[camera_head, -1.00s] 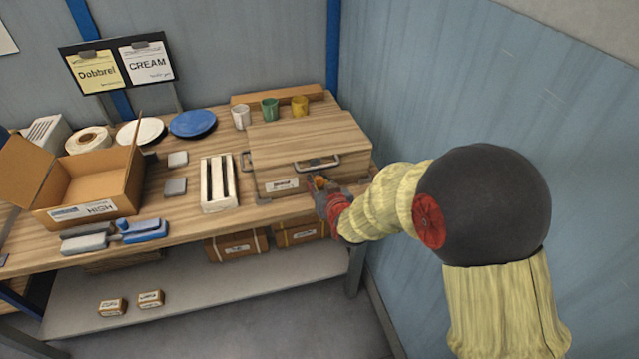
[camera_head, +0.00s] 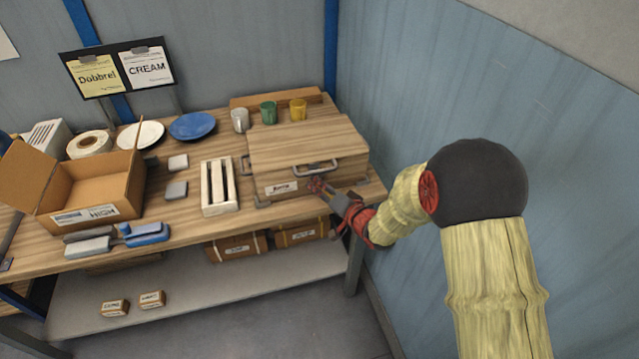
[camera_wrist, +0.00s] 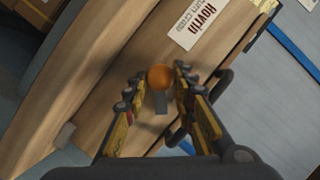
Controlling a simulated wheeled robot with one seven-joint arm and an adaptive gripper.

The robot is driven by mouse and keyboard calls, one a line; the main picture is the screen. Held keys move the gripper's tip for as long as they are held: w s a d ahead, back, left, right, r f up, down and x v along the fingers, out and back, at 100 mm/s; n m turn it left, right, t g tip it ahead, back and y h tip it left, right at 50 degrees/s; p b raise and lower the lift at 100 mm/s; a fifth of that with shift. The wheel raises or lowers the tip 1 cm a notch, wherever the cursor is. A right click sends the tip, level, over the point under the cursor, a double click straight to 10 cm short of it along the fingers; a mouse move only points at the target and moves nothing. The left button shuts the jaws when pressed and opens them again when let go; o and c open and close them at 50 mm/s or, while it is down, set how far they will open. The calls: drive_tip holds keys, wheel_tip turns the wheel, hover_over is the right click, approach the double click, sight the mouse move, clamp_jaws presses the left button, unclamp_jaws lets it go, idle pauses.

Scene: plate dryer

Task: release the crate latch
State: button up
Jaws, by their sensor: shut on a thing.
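The wooden crate (camera_head: 308,137) sits on the right end of the bench with its lid down. Its front bears a metal handle (camera_head: 315,169) and a white label, also seen in the wrist view (camera_wrist: 199,23). The crate latch shows in the wrist view as an orange knob (camera_wrist: 160,76) on a short grey stem. My gripper (camera_head: 318,187) is at the crate's front, below the handle, reaching in from the right. In the wrist view its fingers (camera_wrist: 160,88) are on either side of the knob, shut on it.
A slatted wooden rack (camera_head: 219,187) stands left of the crate. Behind the crate are white, green (camera_head: 269,112) and yellow mugs. An open cardboard box (camera_head: 92,190), plates and brushes (camera_head: 146,235) lie further left. A blue wall (camera_head: 440,90) bounds the right side.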

drive_tip(key=m, duration=0.1)
drive_tip(key=m+y, duration=0.1)
drive_tip(key=m+y+p, duration=0.1)
drive_tip(key=shift+d+f+m, duration=0.1)
drive_tip(key=shift+f+m, duration=0.15)
drive_tip(key=shift+m, duration=0.05)
drive_tip(key=shift+f+m+t+y, duration=0.1)
drive_tip(key=shift+m+t+y, duration=0.55)
drive_tip(key=shift+m, duration=0.85)
drive_tip(key=shift+h, duration=0.25)
drive_tip(key=shift+w, duration=0.1)
drive_tip(key=o, duration=1.2)
drive_tip(key=shift+c, duration=0.2)
drive_tip(key=v, duration=1.2)
drive_tip(key=shift+f, duration=0.2)
